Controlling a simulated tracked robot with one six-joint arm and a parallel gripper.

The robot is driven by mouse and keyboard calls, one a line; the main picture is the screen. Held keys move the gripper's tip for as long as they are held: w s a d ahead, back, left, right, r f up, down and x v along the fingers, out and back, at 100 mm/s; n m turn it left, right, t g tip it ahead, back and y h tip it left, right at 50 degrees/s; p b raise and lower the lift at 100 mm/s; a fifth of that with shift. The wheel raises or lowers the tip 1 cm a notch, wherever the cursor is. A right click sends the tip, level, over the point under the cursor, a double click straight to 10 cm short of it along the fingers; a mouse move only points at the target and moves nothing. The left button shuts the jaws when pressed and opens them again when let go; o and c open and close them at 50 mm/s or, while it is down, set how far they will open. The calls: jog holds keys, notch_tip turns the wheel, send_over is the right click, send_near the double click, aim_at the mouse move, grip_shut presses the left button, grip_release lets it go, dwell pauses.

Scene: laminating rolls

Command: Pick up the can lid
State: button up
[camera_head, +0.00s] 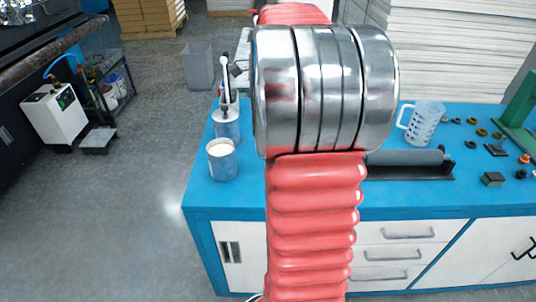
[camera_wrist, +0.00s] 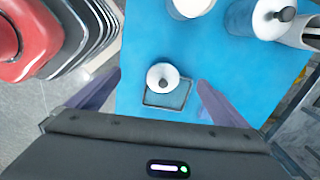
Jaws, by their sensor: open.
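The can lid (camera_wrist: 158,70), a small round white disc with a dark knob, shows in the wrist view on the blue bench. It lies at the far edge of a thin square outline (camera_wrist: 168,106), perhaps a shallow tray. My gripper (camera_wrist: 159,80) is open and empty, with one finger on each side of the lid in the picture. The height of the fingers above the lid is hard to judge. In the head view my arm covers the middle of the bench, and neither gripper nor lid can be seen there.
On the bench (camera_head: 196,190) stand an open can of white stuff (camera_head: 221,160) and a can with a knobbed top (camera_head: 227,124); this one also shows in the wrist view (camera_wrist: 255,22). A dark roller (camera_head: 405,158) and a clear jug (camera_head: 424,124) are to the right.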

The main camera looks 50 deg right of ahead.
jog(key=s+d+f+m, duration=0.2)
jog(key=d+m, duration=0.2)
jog(key=d, duration=0.3)
jog(key=shift+s+d+f+g+y, duration=0.2)
jog(key=shift+f+g+y, duration=0.1)
jog(key=shift+f, duration=0.1)
jog(key=shift+a+f, duration=0.15)
jog(key=shift+f, duration=2)
jog(key=shift+a+f, duration=0.1)
jog(key=shift+f, duration=2.05)
jog(key=shift+a+f, duration=0.15)
jog(key=shift+f, duration=1.15)
jog(key=shift+a+f, duration=0.15)
jog(key=shift+f, duration=1.15)
jog(key=shift+c, duration=0.7)
